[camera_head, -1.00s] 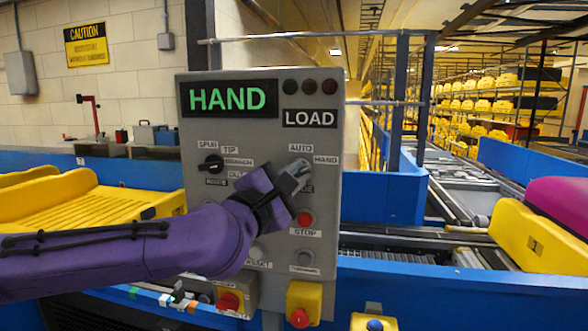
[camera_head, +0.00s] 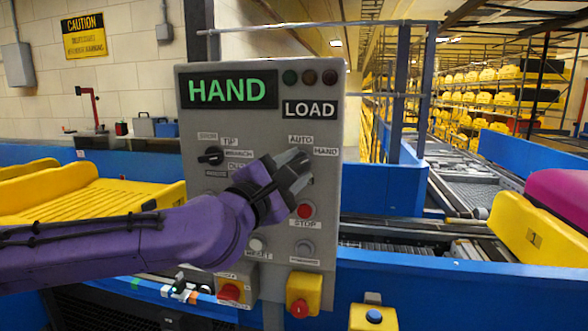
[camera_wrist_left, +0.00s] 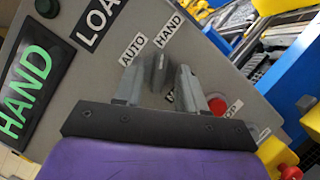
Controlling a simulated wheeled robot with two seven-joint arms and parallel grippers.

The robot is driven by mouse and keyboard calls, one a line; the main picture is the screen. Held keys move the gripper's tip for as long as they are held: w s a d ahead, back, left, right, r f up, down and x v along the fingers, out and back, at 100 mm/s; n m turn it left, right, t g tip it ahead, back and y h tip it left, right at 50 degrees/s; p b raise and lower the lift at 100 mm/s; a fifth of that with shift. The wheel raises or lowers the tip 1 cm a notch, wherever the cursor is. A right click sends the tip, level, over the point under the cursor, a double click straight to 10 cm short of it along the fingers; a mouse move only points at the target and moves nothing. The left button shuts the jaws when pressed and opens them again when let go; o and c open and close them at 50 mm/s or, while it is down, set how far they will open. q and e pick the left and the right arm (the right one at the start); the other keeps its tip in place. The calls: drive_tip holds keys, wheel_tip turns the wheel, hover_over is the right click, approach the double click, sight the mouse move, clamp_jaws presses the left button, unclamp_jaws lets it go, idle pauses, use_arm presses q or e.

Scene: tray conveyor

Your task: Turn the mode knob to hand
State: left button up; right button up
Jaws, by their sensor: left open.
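The grey control panel (camera_head: 260,130) stands in the middle of the head view. Its display (camera_head: 228,93) reads HAND in green, with a LOAD label (camera_head: 309,109) beside it. The mode knob lies below the AUTO label (camera_head: 300,140) and left of the HAND label (camera_head: 326,151); my left gripper (camera_head: 300,165) hides it in the head view. In the left wrist view, the dark knob (camera_wrist_left: 160,70) shows between the two fingers of my left gripper (camera_wrist_left: 158,82), its bar toward the HAND label. The fingers are open around it; contact cannot be told. My right gripper is not in view.
A second selector knob (camera_head: 211,156) sits on the panel's left. A red STOP button (camera_head: 304,211) is just below my left gripper. A yellow tray (camera_head: 115,205) lies left, conveyor (camera_head: 460,230) right.

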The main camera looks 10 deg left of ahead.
use_arm(q)
drive_tip(key=b+v, duration=0.2)
drive_tip(key=v, duration=0.8)
drive_tip(key=shift+s, duration=0.1)
drive_tip(key=w+f+m+g+y, duration=0.1)
drive_tip(key=w+f+g+y, duration=0.15)
drive_tip(key=f, duration=0.75)
drive_tip(key=w+f+m+g+y, duration=0.1)
drive_tip(key=w+f+m+y, duration=0.15)
drive_tip(key=f, duration=0.85)
drive_tip(key=s+a+f+m+g+y, duration=0.1)
drive_tip(key=a+f+g, duration=0.1)
drive_tip(key=f, duration=0.8)
drive_tip(key=s+a+f+m+g+y, duration=0.1)
drive_tip(key=s+a+f+g, duration=0.15)
drive_tip(key=f, duration=0.85)
drive_tip(key=s+a+f+m+g+y, duration=0.1)
drive_tip(key=s+a+f+m+g, duration=0.2)
drive_tip(key=s+f, duration=0.8)
drive_tip(key=s+a+f+m+g+y, duration=0.2)
drive_tip(key=s+a+f+m+g, duration=0.2)
drive_tip(key=s+a+f, duration=0.3)
drive_tip(key=s+f, duration=0.5)
drive_tip(key=s, duration=0.3)
drive_tip(key=shift+s+f+g, duration=0.25)
drive_tip(key=shift+f+g, duration=0.1)
drive_tip(key=shift+g, duration=0.05)
